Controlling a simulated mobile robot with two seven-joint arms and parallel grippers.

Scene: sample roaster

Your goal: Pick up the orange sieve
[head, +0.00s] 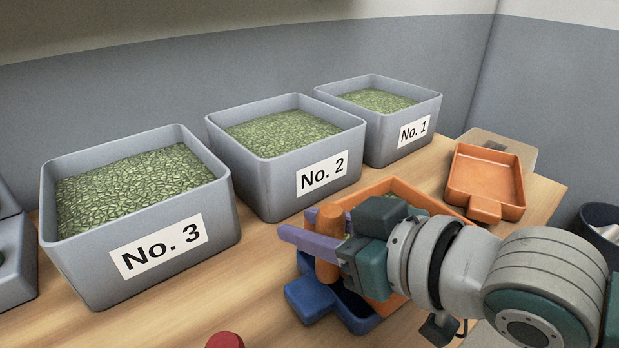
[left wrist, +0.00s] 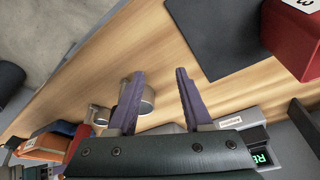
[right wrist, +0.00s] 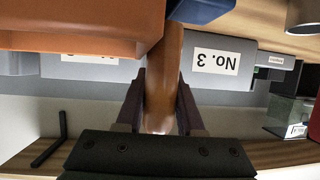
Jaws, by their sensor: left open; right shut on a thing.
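The orange sieve (head: 400,188) is at the right front of the table in the head view, partly hidden by my right arm; a little green shows inside it. My right gripper (head: 322,230) is shut on its round orange handle (head: 327,262). In the right wrist view, the handle (right wrist: 165,75) lies between the purple fingers (right wrist: 160,98) and the sieve's body (right wrist: 80,35) is at the upper left. A blue tray (head: 312,302) shows under the handle; contact is unclear. My left gripper (left wrist: 158,95) is open in the left wrist view.
Grey bins of green beans, No. 3 (head: 75,270), No. 2 (head: 260,195) and No. 1 (head: 385,145), line the back. An orange tray (head: 487,178) sits at the right. A metal cup (left wrist: 147,98) is near my left fingers, a red container (left wrist: 292,45) at upper right.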

